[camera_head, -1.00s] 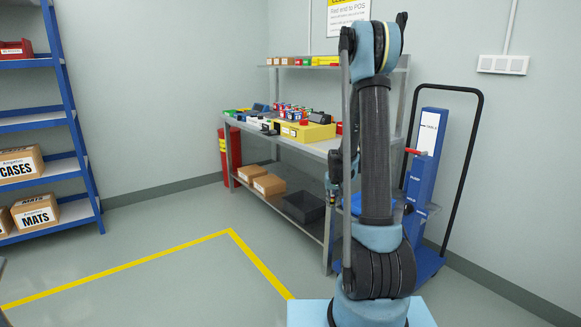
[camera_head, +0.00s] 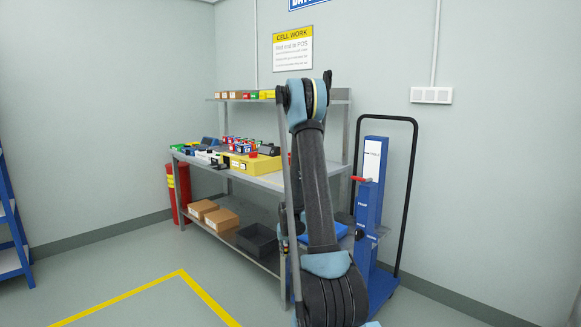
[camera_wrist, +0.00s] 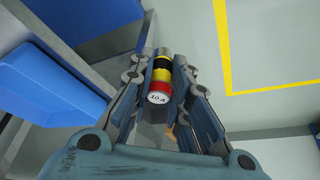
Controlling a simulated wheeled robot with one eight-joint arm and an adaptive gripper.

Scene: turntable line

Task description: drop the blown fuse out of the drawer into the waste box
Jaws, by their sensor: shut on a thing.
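In the wrist view my gripper (camera_wrist: 163,75) is shut on a small cylindrical fuse (camera_wrist: 159,86) with red, yellow and black bands. Its pale end face reads "10 A" and points toward the camera. The fuse is held between the two jaws, over the grey floor. In the head view my arm hides the gripper and the fuse. A dark open box (camera_head: 257,240) stands on the bench's lower shelf; I cannot tell whether it is the waste box. I cannot make out the drawer in either view.
A workbench (camera_head: 270,181) holds a yellow case (camera_head: 252,163) and several small parts. A blue trolley (camera_head: 371,200) with a black handle stands right of my arm. A blue tray-like thing (camera_wrist: 45,88) is at left in the wrist view. The floor at front left is clear.

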